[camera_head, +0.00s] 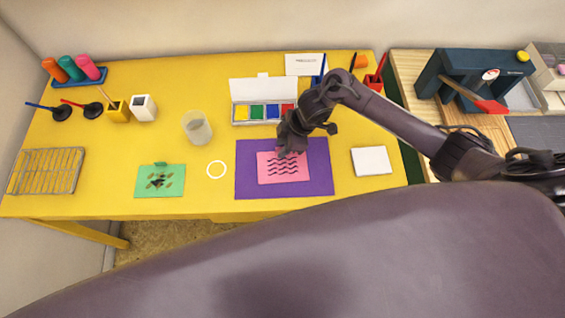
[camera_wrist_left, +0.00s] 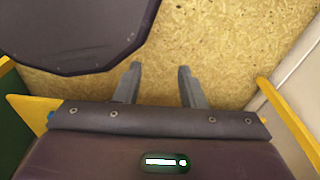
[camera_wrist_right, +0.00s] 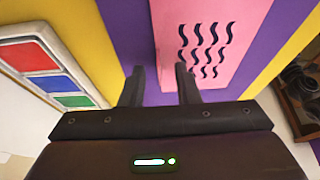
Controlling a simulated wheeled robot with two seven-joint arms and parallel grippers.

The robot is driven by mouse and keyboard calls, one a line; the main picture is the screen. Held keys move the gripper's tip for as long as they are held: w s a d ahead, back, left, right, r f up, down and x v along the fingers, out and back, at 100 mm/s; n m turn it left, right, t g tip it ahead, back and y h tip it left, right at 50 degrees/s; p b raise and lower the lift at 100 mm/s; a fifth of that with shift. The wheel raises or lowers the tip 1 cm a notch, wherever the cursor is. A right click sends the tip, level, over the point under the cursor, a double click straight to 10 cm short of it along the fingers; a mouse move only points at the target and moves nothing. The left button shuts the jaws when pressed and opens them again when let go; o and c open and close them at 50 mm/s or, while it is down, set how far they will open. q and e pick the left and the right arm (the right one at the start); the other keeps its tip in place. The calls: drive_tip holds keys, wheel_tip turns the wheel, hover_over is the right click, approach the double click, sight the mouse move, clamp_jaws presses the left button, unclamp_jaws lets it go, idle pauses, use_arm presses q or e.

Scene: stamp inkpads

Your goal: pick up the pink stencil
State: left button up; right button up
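The pink stencil (camera_head: 283,171) is a flat pink sheet with black wavy cut-outs. It lies on the purple sheet (camera_head: 245,188) near the middle of the yellow table. The stencil also shows in the right wrist view (camera_wrist_right: 225,25), with its near edge close to the fingertips. My right gripper (camera_head: 288,150) is over the stencil's far edge in the head view. Its fingers (camera_wrist_right: 160,85) are apart with nothing visibly held; whether they touch the stencil I cannot tell. My left gripper (camera_wrist_left: 158,80) is open and empty, pointing at the chipboard floor, and is out of the head view.
The inkpad box (camera_head: 263,110) with several coloured pads stands behind the purple sheet. A white pad (camera_head: 371,161) lies right. A wire rack (camera_head: 47,171) is far left.

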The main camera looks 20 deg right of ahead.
clamp_jaws()
use_arm(q)
drive_tip(key=shift+s+a+f, duration=0.1)
drive_tip(key=shift+s, duration=1.15)
drive_tip(key=shift+w, duration=0.25)
use_arm(e)
drive_tip(key=shift+r, duration=0.15)
